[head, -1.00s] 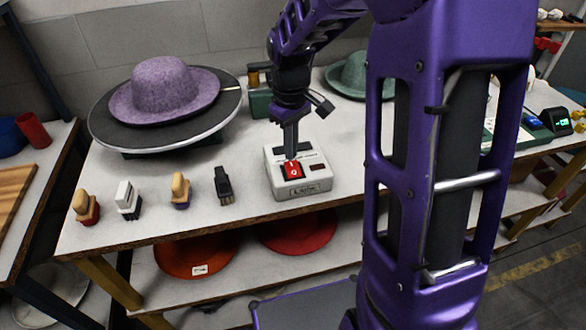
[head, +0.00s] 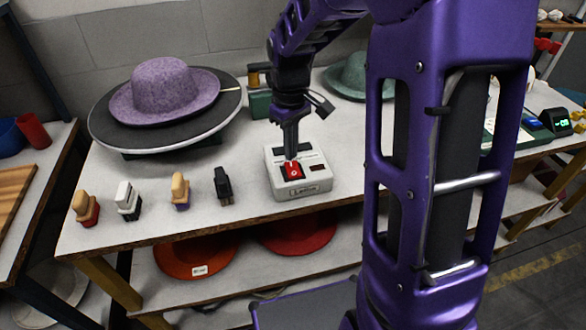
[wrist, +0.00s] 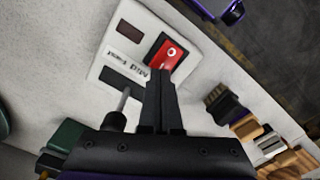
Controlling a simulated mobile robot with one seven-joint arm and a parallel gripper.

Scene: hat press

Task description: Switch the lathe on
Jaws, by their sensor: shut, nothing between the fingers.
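The lathe is a dark round plate (head: 110,125) on the bench with a purple felt hat (head: 165,88) on it. A pale control box (head: 305,188) stands to its right, with a red rocker switch (head: 292,172) on top. My gripper (head: 290,157) is shut and empty, pointing down with its tips at the switch's far edge. In the wrist view the shut fingers (wrist: 160,75) end right beside the red switch (wrist: 171,55). I cannot tell whether they touch it. The small window (wrist: 155,45) on the box looks dark.
Several brushes, including a black one (head: 223,185) and a white one (head: 127,200), stand left of the box. A teal hat (head: 350,75) and a green block (head: 260,103) are behind. Red and orange hats (head: 195,255) lie on the lower shelf.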

